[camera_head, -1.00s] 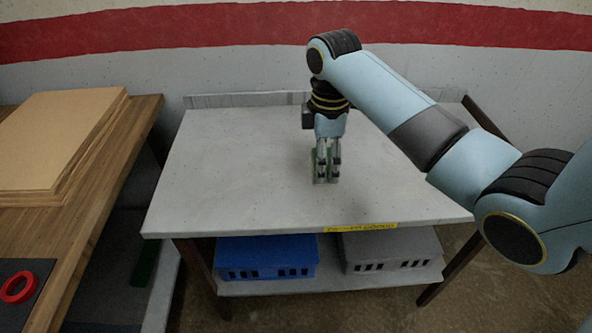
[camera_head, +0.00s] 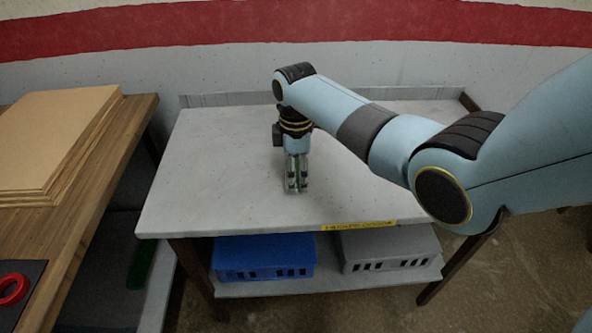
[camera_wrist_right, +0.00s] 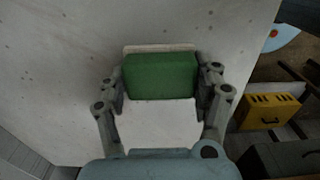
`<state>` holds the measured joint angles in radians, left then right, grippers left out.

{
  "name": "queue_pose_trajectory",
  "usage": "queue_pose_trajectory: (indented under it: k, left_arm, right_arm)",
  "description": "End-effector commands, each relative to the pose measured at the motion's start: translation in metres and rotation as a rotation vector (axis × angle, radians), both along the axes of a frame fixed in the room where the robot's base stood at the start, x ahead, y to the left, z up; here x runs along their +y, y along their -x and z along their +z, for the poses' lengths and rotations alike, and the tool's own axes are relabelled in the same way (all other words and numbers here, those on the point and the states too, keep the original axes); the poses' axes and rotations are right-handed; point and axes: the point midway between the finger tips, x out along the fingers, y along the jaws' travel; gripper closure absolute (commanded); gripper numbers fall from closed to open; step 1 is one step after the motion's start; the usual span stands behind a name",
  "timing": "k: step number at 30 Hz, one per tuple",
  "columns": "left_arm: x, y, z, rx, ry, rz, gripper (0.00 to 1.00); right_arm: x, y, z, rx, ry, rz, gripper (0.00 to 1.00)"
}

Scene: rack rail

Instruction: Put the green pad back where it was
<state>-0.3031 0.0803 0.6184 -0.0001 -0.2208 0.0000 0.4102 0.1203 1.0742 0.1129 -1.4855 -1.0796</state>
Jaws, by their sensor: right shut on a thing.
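The green pad (camera_wrist_right: 160,76) shows large in the right wrist view, between the two fingers of my right gripper (camera_wrist_right: 161,88). My right gripper is shut on it. In the head view my right gripper (camera_head: 297,188) points straight down over the middle front of the grey table top (camera_head: 220,160), and only a little green shows between its fingers. I cannot tell whether the pad touches the table top. My left gripper is not in view.
A blue crate (camera_head: 262,258) and a grey crate (camera_head: 388,248) stand on the lower shelf. A wooden bench (camera_head: 90,190) with stacked brown boards (camera_head: 55,140) is at the left, with a red ring (camera_head: 12,290). The table top around the gripper is clear.

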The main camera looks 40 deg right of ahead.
Motion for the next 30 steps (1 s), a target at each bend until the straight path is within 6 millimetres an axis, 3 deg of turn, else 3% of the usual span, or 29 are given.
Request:
queue_pose_trajectory:
  k: [1,2,7,15,19,30]
  left_arm:
    - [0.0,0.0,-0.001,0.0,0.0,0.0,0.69]
    - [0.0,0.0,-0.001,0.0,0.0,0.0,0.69]
    - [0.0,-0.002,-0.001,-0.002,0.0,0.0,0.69]
    - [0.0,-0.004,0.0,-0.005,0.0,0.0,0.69]
    - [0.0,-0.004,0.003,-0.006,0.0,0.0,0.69]
    - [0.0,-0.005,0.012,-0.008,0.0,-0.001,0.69]
  right_arm:
    - [0.0,0.0,-0.002,0.001,-0.001,0.0,0.6]
    - [0.0,0.0,-0.002,0.0,0.0,0.0,0.32]
    - [0.0,0.0,-0.002,0.0,0.0,0.0,0.1]
    - [0.0,0.0,-0.001,0.0,0.0,0.0,0.1]
    - [0.0,-0.001,0.01,-0.003,0.001,0.0,0.1]
    - [0.0,-0.001,0.088,-0.004,0.0,0.0,0.1]
